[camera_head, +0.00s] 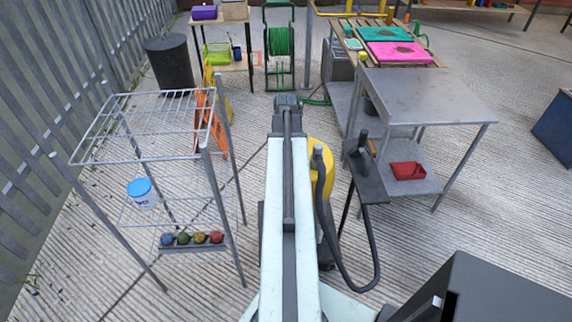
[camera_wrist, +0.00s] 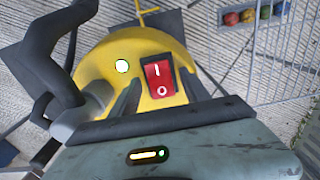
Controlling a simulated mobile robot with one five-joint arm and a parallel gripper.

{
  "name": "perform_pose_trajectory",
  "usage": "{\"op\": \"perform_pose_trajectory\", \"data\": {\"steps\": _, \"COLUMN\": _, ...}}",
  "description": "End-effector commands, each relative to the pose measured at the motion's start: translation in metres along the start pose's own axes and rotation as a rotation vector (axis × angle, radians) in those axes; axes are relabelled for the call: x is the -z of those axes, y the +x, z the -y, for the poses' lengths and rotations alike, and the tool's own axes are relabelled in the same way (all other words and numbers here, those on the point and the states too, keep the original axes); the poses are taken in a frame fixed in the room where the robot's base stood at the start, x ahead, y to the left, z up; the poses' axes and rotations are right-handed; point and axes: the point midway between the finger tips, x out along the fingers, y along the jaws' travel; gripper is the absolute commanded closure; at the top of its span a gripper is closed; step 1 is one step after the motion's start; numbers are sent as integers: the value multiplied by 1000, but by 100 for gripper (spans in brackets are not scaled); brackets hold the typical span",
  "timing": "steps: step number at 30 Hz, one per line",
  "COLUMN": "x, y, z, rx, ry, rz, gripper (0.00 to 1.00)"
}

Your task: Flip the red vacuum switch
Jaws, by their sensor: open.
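The yellow vacuum (camera_wrist: 100,60) fills the middle of the wrist view. Its red rocker switch (camera_wrist: 159,79), marked I and O, sits on the yellow top. A round, pale green-rimmed light (camera_wrist: 122,66) is to the left of the switch. My gripper (camera_wrist: 158,80) is open, with one dark finger on each side of the switch; I cannot tell whether either touches it. In the head view, the vacuum (camera_head: 321,165) stands just right of my arm, which partly hides it. The switch and gripper tips cannot be made out there.
A black hose (camera_head: 340,265) curves on the vacuum's right. A metal table (camera_head: 430,95) with a red tray (camera_head: 408,170) below stands further right. A wire rack (camera_head: 150,125) with several coloured balls stands left. A dark box (camera_head: 480,295) is near right. Open floor lies between.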

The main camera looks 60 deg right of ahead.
Motion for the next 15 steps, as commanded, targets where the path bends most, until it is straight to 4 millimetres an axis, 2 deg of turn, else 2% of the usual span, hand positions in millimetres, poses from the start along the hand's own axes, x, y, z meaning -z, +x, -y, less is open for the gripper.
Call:
{"op": "perform_pose_trajectory", "data": {"steps": 2, "x": 0, "y": -1, "z": 0, "rx": 0, "ry": 0, "rz": 0, "gripper": 45}}
{"op": "perform_pose_trajectory", "data": {"steps": 6, "x": 0, "y": -1, "z": 0, "rx": 0, "ry": -1, "rz": 0, "gripper": 84}}
{"op": "perform_pose_trajectory", "data": {"steps": 8, "x": 0, "y": -1, "z": 0, "rx": 0, "ry": -1, "rz": 0, "gripper": 100}}
{"op": "perform_pose_trajectory", "data": {"steps": 15, "x": 6, "y": 0, "z": 0, "rx": 0, "ry": -1, "rz": 67, "gripper": 100}}
